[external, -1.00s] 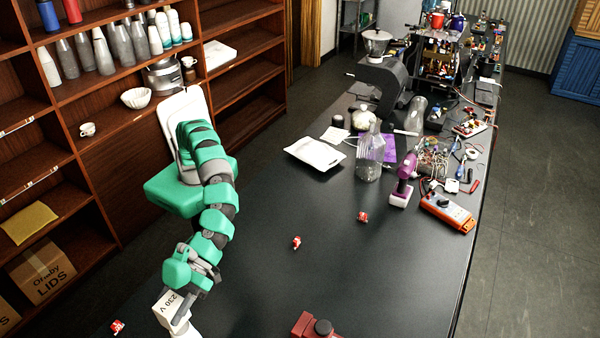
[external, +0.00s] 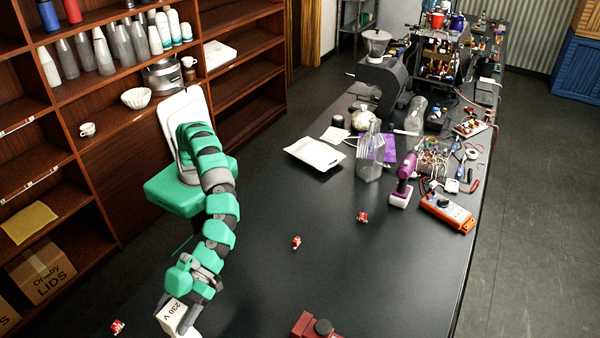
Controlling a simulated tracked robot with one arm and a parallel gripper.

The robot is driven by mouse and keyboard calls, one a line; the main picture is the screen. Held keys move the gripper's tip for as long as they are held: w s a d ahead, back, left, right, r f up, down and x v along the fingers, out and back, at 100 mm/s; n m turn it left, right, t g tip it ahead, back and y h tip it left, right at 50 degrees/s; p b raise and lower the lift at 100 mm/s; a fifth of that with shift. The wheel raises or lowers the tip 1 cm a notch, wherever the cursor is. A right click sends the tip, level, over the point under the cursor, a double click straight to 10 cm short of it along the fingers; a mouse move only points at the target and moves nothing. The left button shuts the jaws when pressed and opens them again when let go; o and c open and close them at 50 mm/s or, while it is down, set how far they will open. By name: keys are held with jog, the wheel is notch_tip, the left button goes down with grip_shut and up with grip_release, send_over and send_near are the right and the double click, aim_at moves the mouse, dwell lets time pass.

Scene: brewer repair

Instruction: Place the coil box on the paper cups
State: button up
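The coil box, a white box marked "230 V" (external: 172,315), is at the bottom left of the external view, near the table's left edge. My gripper (external: 178,308) is over it with its fingers at the box's sides, and looks shut on it. The box is tilted in the picture. A white shape shows just below and right of the box at the frame's bottom edge. It may be the paper cups, but it is mostly cut off and I cannot tell whether the box touches it.
A small red part (external: 118,327) lies left of the box; two more lie mid-table. A dark red device (external: 316,325) stands at the front. A clear jug (external: 369,155), a purple drill (external: 404,180) and an orange meter (external: 447,212) stand farther back. The table's middle is mostly bare.

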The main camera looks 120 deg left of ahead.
jog(key=shift+r, duration=0.1)
jog(key=shift+a+r, duration=0.1)
jog(key=shift+a, duration=0.05)
jog(key=b+v, duration=0.1)
jog(key=v, duration=1)
jog(key=shift+a, duration=0.35)
jog(key=shift+r, duration=0.1)
jog(key=w+a+r+n+t+y, duration=0.1)
jog(key=a+r+n+t+y, duration=0.15)
jog(key=a+r, duration=0.6)
jog(key=w+a+r+n+t+y, duration=0.1)
jog(key=a+r+n+t, duration=0.3)
jog(key=a, duration=0.7)
jog(key=w+a+r+n+t+y, duration=0.1)
jog(key=a+r+n+t+y, duration=0.15)
jog(key=a+r, duration=0.65)
jog(key=s+a+r+n+t+y, duration=0.2)
jog(key=s+a+r+n, duration=0.1)
jog(key=a, duration=0.4)
jog(key=s+a+r+n+t+y, duration=0.2)
jog(key=s+a+r+n+y, duration=0.1)
jog(key=a+r, duration=0.4)
jog(key=s+a+r+n+t+y, duration=0.2)
jog(key=s+a+r, duration=0.3)
jog(key=a, duration=0.3)
jog(key=shift+s+a+n+y, duration=0.15)
jog(key=shift+s+n+y, duration=0.2)
jog(key=shift+n, duration=0.15)
